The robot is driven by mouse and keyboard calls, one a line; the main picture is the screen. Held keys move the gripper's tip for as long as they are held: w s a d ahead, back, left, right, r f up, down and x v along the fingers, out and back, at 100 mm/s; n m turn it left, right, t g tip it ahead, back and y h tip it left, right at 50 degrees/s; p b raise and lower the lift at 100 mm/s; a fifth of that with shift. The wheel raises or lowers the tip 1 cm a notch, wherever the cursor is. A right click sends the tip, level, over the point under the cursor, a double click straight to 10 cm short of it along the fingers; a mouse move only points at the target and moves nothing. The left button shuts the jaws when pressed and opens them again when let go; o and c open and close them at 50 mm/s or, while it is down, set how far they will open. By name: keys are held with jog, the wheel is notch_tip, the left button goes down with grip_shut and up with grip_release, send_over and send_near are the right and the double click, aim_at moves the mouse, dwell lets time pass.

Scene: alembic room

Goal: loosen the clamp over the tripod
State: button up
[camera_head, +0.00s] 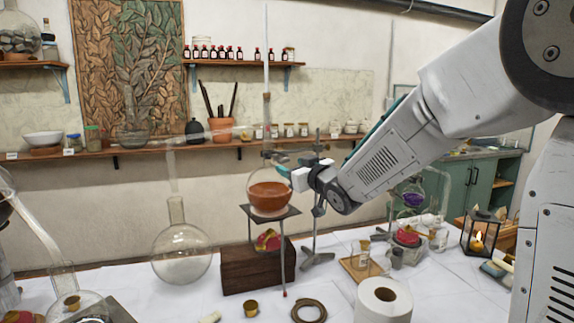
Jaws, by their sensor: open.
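A tripod (285,258) with a flat square top stands in the middle of the white-covered table. A round flask (269,196) with orange-brown liquid sits upright on it, a tall glass tube rising from its neck. A clamp (268,153) shows small at the flask's neck, above the tripod, reaching from a metal stand (317,225) to the right. My gripper (287,168) is open just right of the neck, close to the clamp. Whether it touches the clamp cannot be told. My wrist hides part of the stand, and the clamp's screw cannot be made out.
A cork ring (309,311) and a paper roll (383,300) lie in front. A lit lantern (481,232) stands at the right. Shelves with bottles line the wall.

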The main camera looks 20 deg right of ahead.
aim_at(284, 160)
jog(key=x, duration=0.3)
jog(key=shift+w+a, duration=0.1)
jog(key=shift+w, duration=0.2)
jog(key=c, duration=1)
